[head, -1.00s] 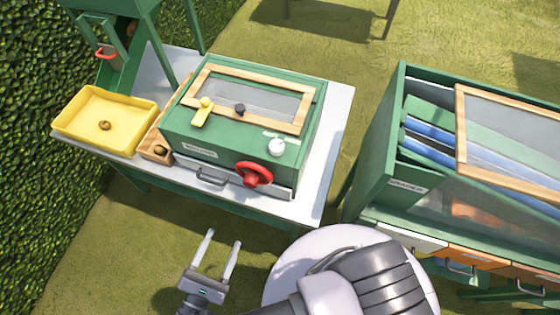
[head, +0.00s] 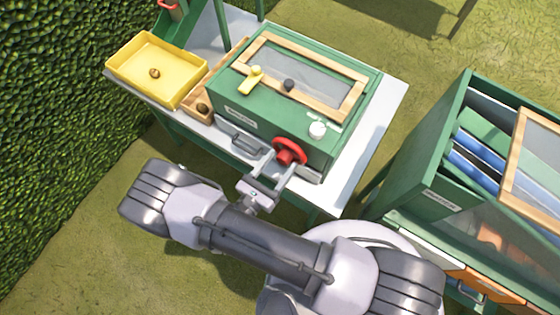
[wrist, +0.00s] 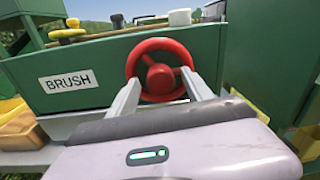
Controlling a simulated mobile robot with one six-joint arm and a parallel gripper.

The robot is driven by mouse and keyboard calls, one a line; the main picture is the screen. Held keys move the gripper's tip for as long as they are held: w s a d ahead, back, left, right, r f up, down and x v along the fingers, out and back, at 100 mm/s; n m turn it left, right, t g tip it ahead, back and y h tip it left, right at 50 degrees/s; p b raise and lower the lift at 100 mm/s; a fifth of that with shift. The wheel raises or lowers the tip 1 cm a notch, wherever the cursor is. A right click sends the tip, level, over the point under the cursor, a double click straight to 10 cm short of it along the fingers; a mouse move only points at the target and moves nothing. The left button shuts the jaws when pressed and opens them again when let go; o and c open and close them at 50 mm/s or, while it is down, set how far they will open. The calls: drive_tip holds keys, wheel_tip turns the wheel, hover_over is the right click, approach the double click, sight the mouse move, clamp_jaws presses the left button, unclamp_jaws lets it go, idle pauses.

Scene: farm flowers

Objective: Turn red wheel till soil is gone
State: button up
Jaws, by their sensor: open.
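The red wheel (head: 289,151) sits on the front face of the green box (head: 262,130), near its lower right. In the wrist view the red wheel (wrist: 160,70) is straight ahead, left of a green wall, with a "BRUSH" label (wrist: 68,82) to its left. My gripper (head: 277,165) is open in front of the wheel, with its two fingers pointing at it. In the wrist view my gripper (wrist: 159,88) has one finger at each side of the wheel's lower part. I cannot tell whether the fingers touch the rim. No soil is clearly visible through the box's framed window (head: 303,72).
A yellow tray (head: 124,64) holding a brown lump (head: 154,73) stands left of the box. A wooden tray (head: 190,112) with another lump (head: 203,108) lies between. A yellow lever (head: 250,84), black knob (head: 289,84) and white knob (head: 317,130) are on top. A green cabinet (head: 425,185) stands right.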

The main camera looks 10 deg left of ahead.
drive_tip(key=shift+w+d, duration=0.1)
drive_tip(key=shift+w, duration=0.15)
drive_tip(key=shift+c, duration=0.2)
clamp_jaws()
